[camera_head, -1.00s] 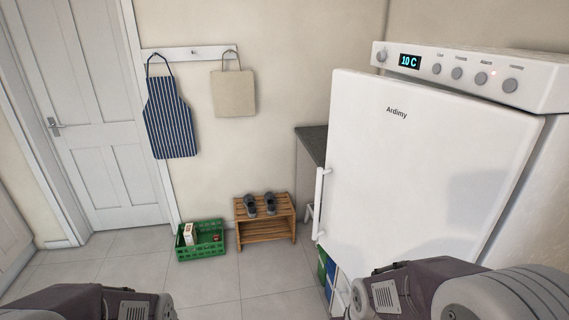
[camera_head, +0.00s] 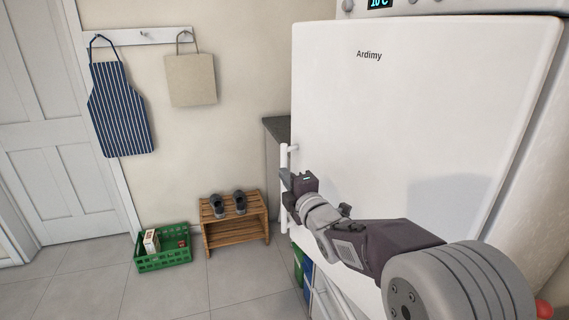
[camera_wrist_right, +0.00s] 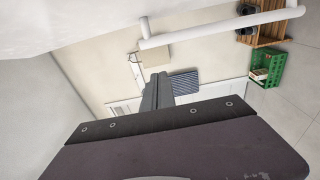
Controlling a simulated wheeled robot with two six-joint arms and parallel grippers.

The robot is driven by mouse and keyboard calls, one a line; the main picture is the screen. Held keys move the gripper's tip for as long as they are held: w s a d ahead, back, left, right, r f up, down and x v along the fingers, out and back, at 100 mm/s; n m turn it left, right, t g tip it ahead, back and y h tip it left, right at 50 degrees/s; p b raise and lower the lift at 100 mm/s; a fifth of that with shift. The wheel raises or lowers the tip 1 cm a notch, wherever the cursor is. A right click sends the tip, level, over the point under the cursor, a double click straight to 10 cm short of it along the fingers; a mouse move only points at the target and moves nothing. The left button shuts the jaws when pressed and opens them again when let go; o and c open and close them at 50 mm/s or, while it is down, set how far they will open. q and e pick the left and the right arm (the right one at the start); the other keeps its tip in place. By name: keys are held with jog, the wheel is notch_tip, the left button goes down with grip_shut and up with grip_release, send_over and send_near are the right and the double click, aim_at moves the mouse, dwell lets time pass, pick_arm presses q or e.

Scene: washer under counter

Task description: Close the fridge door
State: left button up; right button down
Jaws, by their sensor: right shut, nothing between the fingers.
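The white fridge door (camera_head: 400,110), marked "Ardimy", fills the right of the head view. Its left edge stands out from the fridge body, so it looks slightly ajar; the gap behind it is hidden. The white bar handle (camera_head: 284,157) is on its left edge and also shows in the right wrist view (camera_wrist_right: 220,29). My right gripper (camera_head: 286,177) is shut and empty, at the left edge beside the handle. The fingers (camera_wrist_right: 156,90) point past the door edge toward the wall; I cannot tell whether they touch the door or handle. My left gripper is out of view.
A dark countertop (camera_head: 277,127) is behind the door's left edge. A wooden shoe rack (camera_head: 236,238) and a green crate (camera_head: 163,261) stand by the wall. An apron (camera_head: 120,110) and a bag (camera_head: 191,80) hang above. The floor at front left is clear.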

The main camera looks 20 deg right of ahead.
aim_at(285, 162)
jog(key=w, duration=0.2)
jog(key=w+d+p, duration=0.1)
jog(key=w, duration=0.4)
jog(key=shift+w+d, duration=0.15)
jog(key=shift+w, duration=0.15)
jog(key=shift+w+d+f, duration=0.1)
jog(key=shift+w+d, duration=0.3)
jog(key=shift+w, duration=0.05)
jog(key=w+d+m+h+b, duration=0.1)
jog(key=w+d+h, duration=0.1)
jog(key=d, duration=0.4)
jog(key=w+d+m+h+b, duration=0.2)
jog(key=d+h, duration=0.1)
jog(key=d, duration=0.3)
jog(key=shift+w+d, duration=0.25)
jog(key=shift+d, duration=0.15)
